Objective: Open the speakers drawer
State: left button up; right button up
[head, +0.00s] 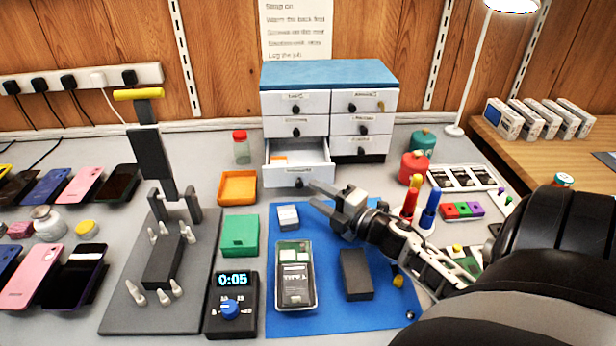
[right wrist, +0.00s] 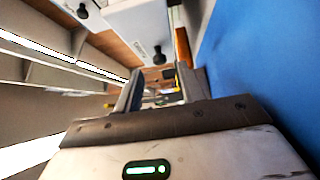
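The drawer cabinet (head: 330,75) stands at the back, white with a blue top and two columns of three drawers. Its bottom left drawer (head: 284,178) is pulled out, with a dark knob on its front and something orange inside. The other drawers look shut. The labels are too small to read, so I cannot tell which is the speakers drawer. My right gripper (head: 318,196) is open and empty, just in front and to the right of the open drawer. Its fingers also show apart in the right wrist view (right wrist: 162,92), with a white drawer front (right wrist: 135,25) beyond. My left gripper is out of view.
Below the gripper lies a blue mat (head: 330,313) with a phone (head: 295,275) and a dark block (head: 356,274). An orange tray (head: 238,187) and a jar (head: 241,149) stand left of the drawer. Red (head: 413,168) and green (head: 422,142) containers stand right of the cabinet.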

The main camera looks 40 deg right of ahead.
jog(key=shift+s+d, duration=0.1)
jog(key=shift+s, duration=1.4)
